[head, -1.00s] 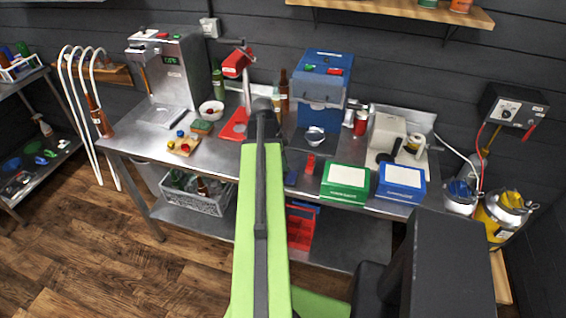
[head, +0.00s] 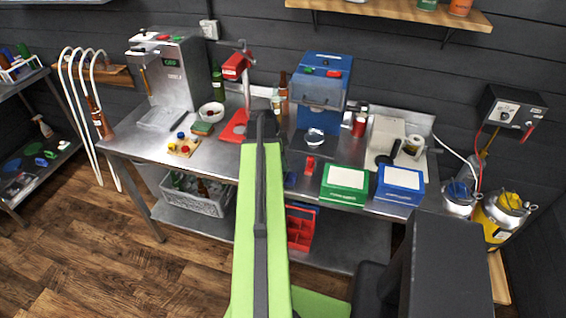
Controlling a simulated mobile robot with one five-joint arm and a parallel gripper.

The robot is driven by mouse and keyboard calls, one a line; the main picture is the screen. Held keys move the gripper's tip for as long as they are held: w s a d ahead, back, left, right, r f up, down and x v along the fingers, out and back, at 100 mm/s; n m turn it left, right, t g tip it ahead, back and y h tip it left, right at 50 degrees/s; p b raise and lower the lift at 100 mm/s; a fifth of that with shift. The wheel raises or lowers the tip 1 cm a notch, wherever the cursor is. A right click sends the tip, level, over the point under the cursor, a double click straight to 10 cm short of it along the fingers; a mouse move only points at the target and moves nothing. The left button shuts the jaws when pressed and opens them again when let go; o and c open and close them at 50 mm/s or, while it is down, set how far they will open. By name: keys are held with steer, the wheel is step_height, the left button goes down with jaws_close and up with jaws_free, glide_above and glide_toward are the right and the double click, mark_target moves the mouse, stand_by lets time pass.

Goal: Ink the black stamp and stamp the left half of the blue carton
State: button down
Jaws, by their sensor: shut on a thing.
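The blue carton (head: 400,188) with a white top label stands near the front right edge of the steel bench. The green carton (head: 345,186) is just left of it. My gripper (head: 265,128) is over the middle of the bench, left of both cartons and clear of them. It is seen end-on behind my arm, so its fingers and what it is shut on are mostly hidden. No black stamp stands clearly free on the bench. A small red stamp-like thing (head: 310,165) stands left of the green carton. A small dark blue thing (head: 290,179) is partly hidden beside my arm.
A tall blue machine (head: 322,92) and bottles stand behind my gripper. A red-headed press (head: 234,67) is left of it. A pale device (head: 387,134) with a black part and a red can (head: 359,127) are behind the cartons.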

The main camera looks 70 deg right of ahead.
steer(key=shift+r+p, duration=2.6)
steer(key=shift+r, duration=0.4)
steer(key=shift+f, duration=0.1)
